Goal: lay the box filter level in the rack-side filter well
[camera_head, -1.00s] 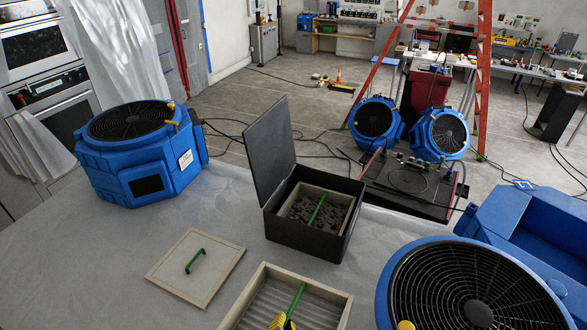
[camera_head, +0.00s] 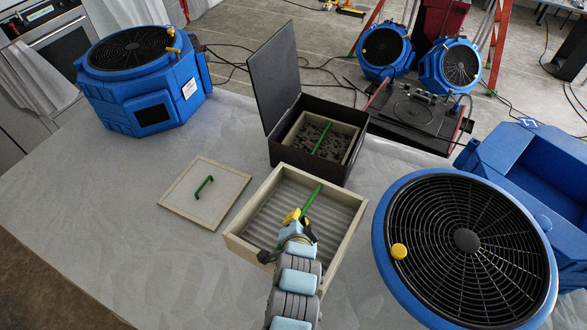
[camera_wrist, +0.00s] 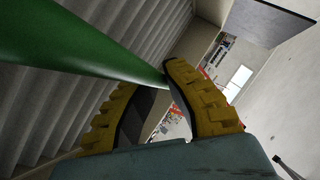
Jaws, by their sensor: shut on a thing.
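My gripper (camera_head: 302,217) is shut on the green bar (camera_head: 312,198) of a pale square box filter (camera_head: 252,200) with grey pleats inside. In the wrist view the bar (camera_wrist: 90,50) runs between my yellow-padded fingers (camera_wrist: 158,78), with the pleats (camera_wrist: 35,120) behind it. The filter is close in front of the black box; whether it touches the table is unclear. An open blue recess (camera_head: 545,175) is at the right edge, and the open black box (camera_head: 300,165) holds a dark, dirty-looking filter with a green bar. I cannot tell which is the rack-side well.
A flat pale panel (camera_head: 190,208) with a green handle lies left of the filter. A blue round fan unit (camera_head: 140,100) stands at the back left, another (camera_head: 420,285) at the right. The grey-covered table (camera_head: 150,260) is clear at front left.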

